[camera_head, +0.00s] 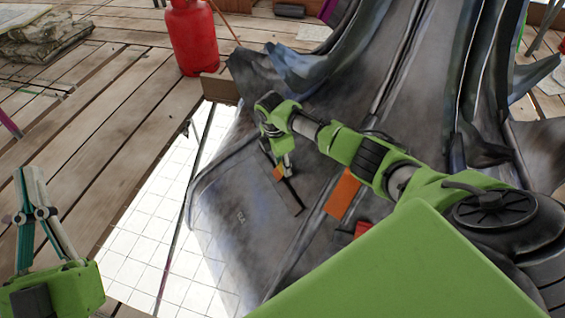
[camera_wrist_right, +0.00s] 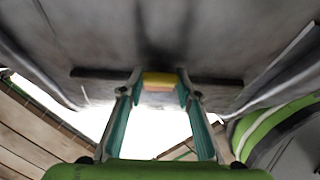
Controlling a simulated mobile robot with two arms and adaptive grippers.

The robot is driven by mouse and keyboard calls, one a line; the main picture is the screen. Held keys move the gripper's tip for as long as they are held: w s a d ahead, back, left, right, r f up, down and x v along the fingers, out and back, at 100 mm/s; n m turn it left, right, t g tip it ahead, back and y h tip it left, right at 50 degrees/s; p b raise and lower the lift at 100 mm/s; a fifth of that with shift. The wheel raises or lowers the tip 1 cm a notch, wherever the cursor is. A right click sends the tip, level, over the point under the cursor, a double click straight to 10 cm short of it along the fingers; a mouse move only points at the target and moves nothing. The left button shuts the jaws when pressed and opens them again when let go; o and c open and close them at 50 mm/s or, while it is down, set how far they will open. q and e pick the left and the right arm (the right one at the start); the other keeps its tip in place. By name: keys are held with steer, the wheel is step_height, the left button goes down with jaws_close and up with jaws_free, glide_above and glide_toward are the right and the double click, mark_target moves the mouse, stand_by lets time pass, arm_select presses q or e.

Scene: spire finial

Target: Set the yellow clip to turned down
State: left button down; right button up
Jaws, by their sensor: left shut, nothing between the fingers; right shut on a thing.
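The yellow clip (camera_wrist_right: 160,79) sits at a dark slot or strip on the grey metal sheet in the right wrist view, with an orange-tan lower face. My right gripper (camera_wrist_right: 158,90) is shut on it, one teal fingertip at each side. In the head view the right gripper (camera_head: 284,168) reaches down to the metal, and a small orange-yellow bit of the clip (camera_head: 278,173) shows at its tips. Which way the clip is turned is hard to tell. My left gripper (camera_head: 30,175) is shut and empty, pointing up at the left, far from the clip.
The large grey metal finial (camera_head: 240,215) with curled leaves fills the middle and right. An orange plate (camera_head: 343,194) and a red piece (camera_head: 362,229) lie right of the clip. A red gas cylinder (camera_head: 194,38) stands on the plank floor (camera_head: 95,150) behind.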

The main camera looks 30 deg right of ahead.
mark_target(278, 173)
steer(key=o, duration=1.1)
steer(key=shift+r, duration=0.1)
steer(key=r, duration=0.4)
steer(key=a+r, duration=0.1)
steer(key=r, duration=0.6)
steer(key=shift+a+r, duration=0.3)
steer(key=shift+a, duration=0.1)
